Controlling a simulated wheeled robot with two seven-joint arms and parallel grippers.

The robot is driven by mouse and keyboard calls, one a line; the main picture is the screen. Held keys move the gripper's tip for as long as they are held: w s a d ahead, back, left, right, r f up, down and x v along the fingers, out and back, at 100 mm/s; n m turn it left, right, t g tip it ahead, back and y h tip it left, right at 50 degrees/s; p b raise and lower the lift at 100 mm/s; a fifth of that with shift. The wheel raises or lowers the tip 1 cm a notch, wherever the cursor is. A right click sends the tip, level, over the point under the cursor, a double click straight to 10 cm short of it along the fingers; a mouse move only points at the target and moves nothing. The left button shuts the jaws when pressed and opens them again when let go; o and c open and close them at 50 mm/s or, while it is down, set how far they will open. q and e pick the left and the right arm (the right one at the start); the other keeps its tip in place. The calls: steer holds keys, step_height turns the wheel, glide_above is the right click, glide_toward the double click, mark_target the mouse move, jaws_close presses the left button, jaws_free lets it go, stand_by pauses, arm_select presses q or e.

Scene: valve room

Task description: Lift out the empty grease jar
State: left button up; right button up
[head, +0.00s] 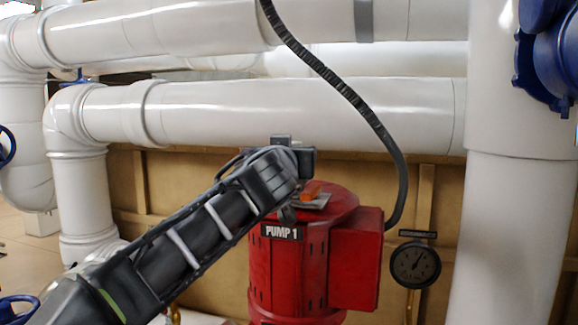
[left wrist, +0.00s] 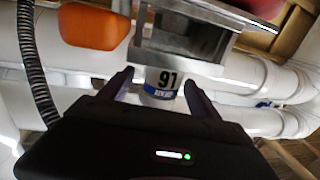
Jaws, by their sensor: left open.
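A small white jar (left wrist: 164,78) with dark digits and a blue band on its label shows in the left wrist view. It sits at a grey metal holder (left wrist: 190,50), whose wall hides part of it. My left gripper (left wrist: 158,90) is open, with one finger on each side of the jar; I cannot tell whether either finger touches it. In the head view my left gripper (head: 287,212) is at the top of the red pump (head: 290,270), mostly hidden by its own wrist. The jar cannot be made out there. My right gripper is not in view.
An orange block-like object (left wrist: 92,27) lies beside the holder; it also shows on the pump top in the head view (head: 311,189). A black ribbed hose (head: 345,88) hangs close by. White pipes (head: 290,115) run behind, and a dial gauge (head: 415,264) is right of the pump.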

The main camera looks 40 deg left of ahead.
arm_select(q)
steer(key=shift+c, duration=0.5)
jaws_close()
stand_by(0.5)
